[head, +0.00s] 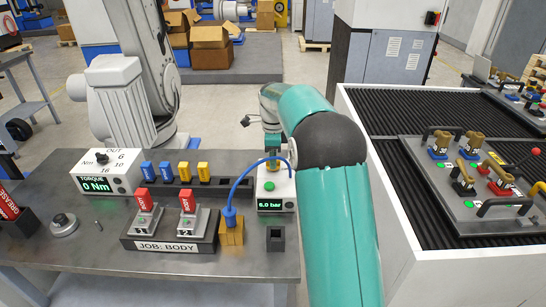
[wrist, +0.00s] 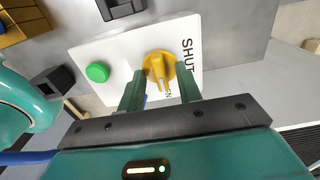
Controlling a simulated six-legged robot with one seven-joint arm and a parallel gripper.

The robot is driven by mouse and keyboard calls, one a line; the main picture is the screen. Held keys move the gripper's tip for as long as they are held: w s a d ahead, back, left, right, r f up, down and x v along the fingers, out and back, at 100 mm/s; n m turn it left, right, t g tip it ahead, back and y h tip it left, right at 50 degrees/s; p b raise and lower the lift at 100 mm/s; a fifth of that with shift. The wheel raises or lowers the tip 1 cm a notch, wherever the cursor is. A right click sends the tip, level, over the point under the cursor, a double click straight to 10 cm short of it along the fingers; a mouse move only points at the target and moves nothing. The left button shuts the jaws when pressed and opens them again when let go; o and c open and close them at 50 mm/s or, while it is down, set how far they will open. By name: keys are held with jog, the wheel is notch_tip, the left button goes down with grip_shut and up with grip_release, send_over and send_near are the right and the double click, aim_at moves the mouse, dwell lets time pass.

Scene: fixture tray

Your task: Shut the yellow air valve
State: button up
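The yellow air valve (wrist: 158,68) is a round knob with a raised bar handle on a white box (wrist: 100,50). SHUT is printed to the right of the knob. Another label, ending in "N", is partly hidden below it, and the handle's long side runs towards that label. My gripper (wrist: 160,80) is open, with one finger on each side of the handle; I cannot tell whether they touch it. In the head view, my gripper (head: 272,148) is over the white box (head: 276,192), whose display reads 6.0 bar. There the arm and gripper mostly hide the valve.
A green button (wrist: 97,72) is left of the valve. A blue hose (head: 238,184) curves beside the box to a brass block (head: 231,234). The JOB: BODY fixture (head: 170,244) and torque unit (head: 112,172) stand left on the bench. A white-sided cabinet (head: 395,225) stands right.

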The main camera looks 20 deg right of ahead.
grip_shut()
jog(key=shift+n, duration=0.4)
jog(key=n, duration=0.3)
jog(key=shift+n, duration=0.3)
jog(key=n, duration=1.3)
jog(key=shift+n, duration=0.3)
